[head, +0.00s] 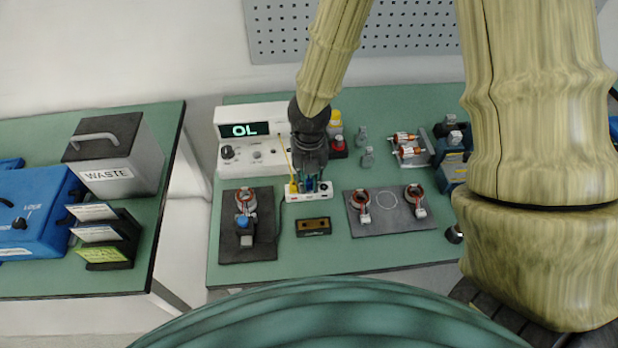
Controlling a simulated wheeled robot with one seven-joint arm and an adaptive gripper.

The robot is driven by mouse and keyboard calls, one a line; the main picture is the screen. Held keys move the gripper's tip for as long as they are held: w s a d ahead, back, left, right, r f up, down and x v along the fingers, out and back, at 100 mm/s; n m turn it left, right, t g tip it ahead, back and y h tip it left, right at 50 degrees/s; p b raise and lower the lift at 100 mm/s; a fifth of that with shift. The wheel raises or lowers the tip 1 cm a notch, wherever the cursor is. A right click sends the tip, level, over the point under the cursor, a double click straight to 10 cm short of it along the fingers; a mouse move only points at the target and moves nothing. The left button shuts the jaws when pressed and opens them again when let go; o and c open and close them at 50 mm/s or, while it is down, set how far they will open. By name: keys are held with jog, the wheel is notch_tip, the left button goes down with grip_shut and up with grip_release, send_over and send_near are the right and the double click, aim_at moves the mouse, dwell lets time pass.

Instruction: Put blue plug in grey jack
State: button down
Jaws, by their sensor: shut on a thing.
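My gripper (311,182) is shut just above a small white strip (308,197) in front of the meter. What it holds is mostly hidden by the fingers; small blue parts at the fingertips suggest the blue plug (325,187). A yellow plug (293,187) with a yellow lead stands at the strip's left end. The grey jack cannot be picked out at this size. I cannot tell whether the held plug touches the strip.
The white meter (232,153) reads "OL". A dark mat (232,250) at left bears a stator with a blue part. A second mat (385,226) with two stators lies right. A small dark block (313,226) is in front. Bottles and a motor fixture stand right.

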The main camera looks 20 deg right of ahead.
jog(key=shift+f, duration=0.25)
jog(key=c, duration=1.3)
grip_release()
jog(key=shift+d+r, duration=0.1)
jog(key=shift+r, duration=5.9)
